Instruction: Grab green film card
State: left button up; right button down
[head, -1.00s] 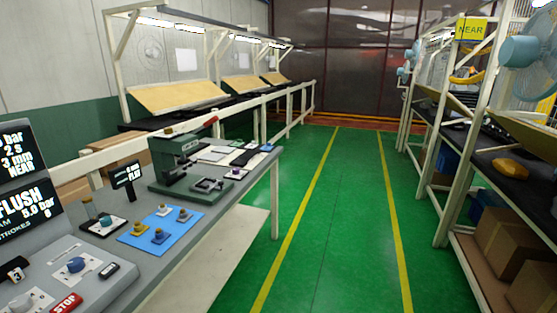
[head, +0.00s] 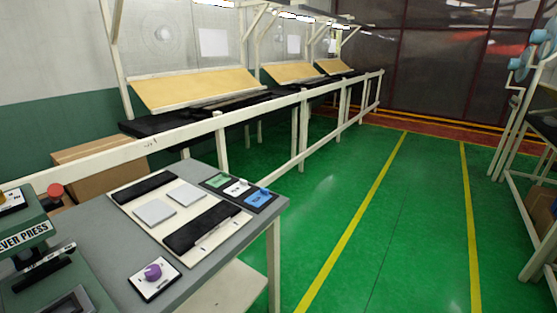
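A small green card (head: 217,181) lies in a dark holder at the far right end of the grey workbench. A white card (head: 237,188) and a blue card (head: 259,197) lie beside it in the same row, each with a small knob or tab. The lettering on the cards is too small to read. Neither of my grippers shows in the head view.
A white board (head: 125,197) with black strips and two grey plates lies on the grey workbench (head: 98,233). A green lever press (head: 40,245) stands at the left. A purple knob (head: 153,271) sits on a white plate near the front edge. Green floor (head: 335,195) is open to the right.

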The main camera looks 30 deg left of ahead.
aim_at(218, 181)
jog(key=i+u, duration=0.2)
jog(key=i, duration=0.3)
jog(key=i+l+u, duration=0.2)
jog(key=i, duration=0.3)
jog(key=i+l+u, duration=0.2)
jog(key=i, duration=0.3)
jog(key=i+l+u, duration=0.2)
jog(key=i+l, duration=0.15)
jog(key=i, duration=0.15)
